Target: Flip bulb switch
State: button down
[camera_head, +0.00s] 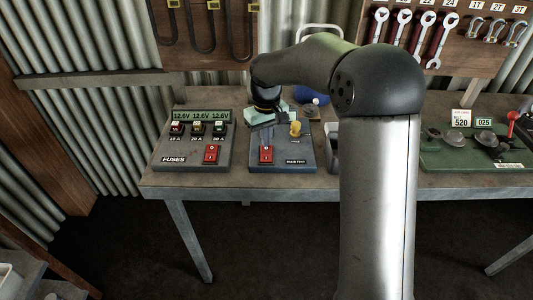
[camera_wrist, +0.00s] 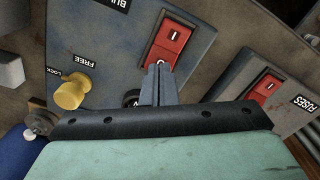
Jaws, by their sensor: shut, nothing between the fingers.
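The bulb test box (camera_head: 293,157) stands on the bench, with a red rocker switch (camera_head: 266,154) on its front panel. The same red switch (camera_wrist: 171,44), marked I and O, shows in the wrist view in a dark frame. A yellow knob (camera_wrist: 71,92) with FREE and LOCK labels sits beside it; it also shows in the head view (camera_head: 295,129). My gripper (camera_wrist: 158,70) is shut and empty. Its fingertips are at the O end of the switch and cover part of it; I cannot tell whether they touch.
The fuses box (camera_head: 190,160) stands close to the left, with a similar red switch (camera_wrist: 265,90). A green board (camera_head: 470,160) lies at the right of the bench. Tools hang on the wall boards behind. The bench front edge is clear.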

jog(key=shift+f+b, duration=0.4)
jog(key=shift+f, duration=0.25)
jog(key=shift+r, duration=0.15)
jog(key=shift+r+p, duration=2.7)
jog(key=shift+r, duration=0.7)
jog(key=s+d+m, duration=0.1)
jog(key=s+d, duration=0.2)
jog(key=s, duration=0.7)
jog(key=s+d+m, duration=0.2)
jog(key=s+d, duration=0.1)
jog(key=s, duration=0.8)
jog(key=s+d+m, duration=0.2)
jog(key=s+d, duration=0.1)
jog(key=s, duration=0.7)
jog(key=shift+s+d+t, duration=0.3)
